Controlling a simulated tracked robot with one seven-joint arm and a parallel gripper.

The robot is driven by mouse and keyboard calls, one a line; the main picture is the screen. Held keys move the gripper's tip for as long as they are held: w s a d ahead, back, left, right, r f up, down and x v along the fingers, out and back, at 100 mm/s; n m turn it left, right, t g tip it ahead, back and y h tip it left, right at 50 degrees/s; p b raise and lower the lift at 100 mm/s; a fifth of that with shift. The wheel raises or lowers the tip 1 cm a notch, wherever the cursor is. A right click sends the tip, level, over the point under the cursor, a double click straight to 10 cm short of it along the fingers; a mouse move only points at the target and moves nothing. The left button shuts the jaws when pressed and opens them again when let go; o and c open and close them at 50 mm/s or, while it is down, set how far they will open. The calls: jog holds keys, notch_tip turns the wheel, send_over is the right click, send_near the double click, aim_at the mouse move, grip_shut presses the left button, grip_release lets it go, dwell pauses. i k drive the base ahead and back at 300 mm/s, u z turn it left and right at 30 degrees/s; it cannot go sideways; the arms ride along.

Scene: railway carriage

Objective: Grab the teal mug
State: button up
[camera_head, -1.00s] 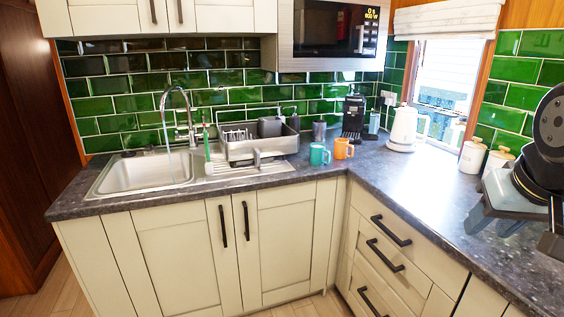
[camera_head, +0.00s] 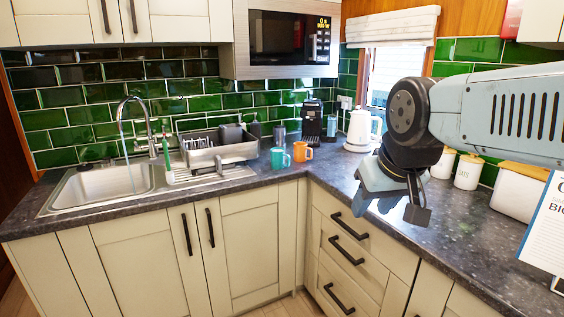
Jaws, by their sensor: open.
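The teal mug (camera_head: 280,160) stands upright on the dark worktop near the corner, just right of the dish rack. An orange mug (camera_head: 302,152) stands close beside it on the right. My gripper (camera_head: 392,205) hangs at the end of my arm over the right-hand worktop. It is open, with nothing seen between its fingers. It is well to the right of the teal mug and nearer to the camera, apart from both mugs.
A dish rack (camera_head: 221,150) and a sink (camera_head: 100,188) lie left of the mugs. A coffee maker (camera_head: 312,122) and a white kettle (camera_head: 359,130) stand behind. White canisters (camera_head: 468,171) and a bread bin (camera_head: 518,192) line the right side. The worktop (camera_head: 335,170) between mugs and gripper is clear.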

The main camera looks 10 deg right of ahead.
aim_at(277, 154)
jog(key=u, duration=0.4)
jog(key=i, duration=1)
jog(key=z, duration=0.4)
